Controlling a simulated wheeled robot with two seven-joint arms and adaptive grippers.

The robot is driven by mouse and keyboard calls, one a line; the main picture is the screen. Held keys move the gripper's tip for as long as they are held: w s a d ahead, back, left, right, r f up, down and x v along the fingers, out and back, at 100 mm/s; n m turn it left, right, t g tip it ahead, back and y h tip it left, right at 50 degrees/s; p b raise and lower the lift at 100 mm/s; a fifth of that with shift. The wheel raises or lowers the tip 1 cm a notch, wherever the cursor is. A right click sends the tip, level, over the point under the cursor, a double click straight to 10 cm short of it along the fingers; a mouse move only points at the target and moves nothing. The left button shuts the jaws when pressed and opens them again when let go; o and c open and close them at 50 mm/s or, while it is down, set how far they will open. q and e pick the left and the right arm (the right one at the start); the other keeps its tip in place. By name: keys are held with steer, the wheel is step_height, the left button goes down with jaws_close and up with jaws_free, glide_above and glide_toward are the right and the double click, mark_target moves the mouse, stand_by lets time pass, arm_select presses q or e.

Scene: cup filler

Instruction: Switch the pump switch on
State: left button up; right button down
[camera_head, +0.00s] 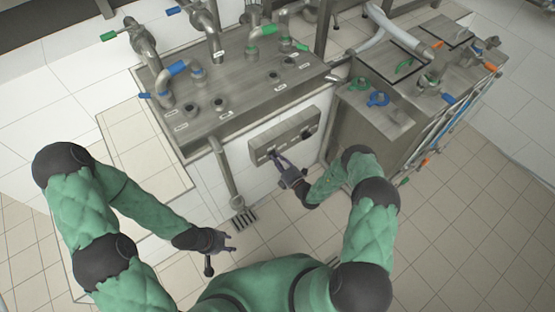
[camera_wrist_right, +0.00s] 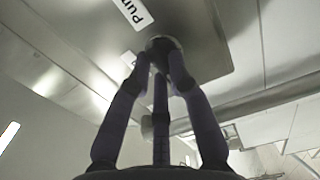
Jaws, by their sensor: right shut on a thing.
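The grey switch panel (camera_head: 303,127) is on the front of the steel filling unit. In the right wrist view, the dark round pump switch (camera_wrist_right: 163,42) is on the steel panel face (camera_wrist_right: 212,52), below a white label reading "Pum" in part. My right gripper (camera_head: 275,157) reaches the lower left part of the panel. In the right wrist view its fingers (camera_wrist_right: 160,60) are closed around the switch and partly hide it. The switch's setting cannot be told. My left gripper (camera_head: 223,260) is open and empty, low above the floor, apart from the panel.
The steel worktop (camera_head: 240,100) carries pipes and valves with blue and green handles. A steel cabinet (camera_head: 375,125) with blue and green valves stands right of the panel. The tiled floor before the unit is clear.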

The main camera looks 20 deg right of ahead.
steer(key=shift+m, duration=0.3)
steer(key=m+b, duration=0.1)
steer(key=m, duration=0.3)
steer(key=m+b, duration=0.2)
steer(key=m, duration=0.2)
steer(key=shift+d+f, duration=0.15)
steer(key=m+b, duration=0.1)
steer(key=m, duration=0.8)
steer(key=shift+f+b, duration=0.1)
steer(key=shift+b, duration=0.25)
steer(key=shift+m, duration=0.3)
steer(key=c, duration=1.1)
jaws_free()
steer(key=shift+c, duration=0.2)
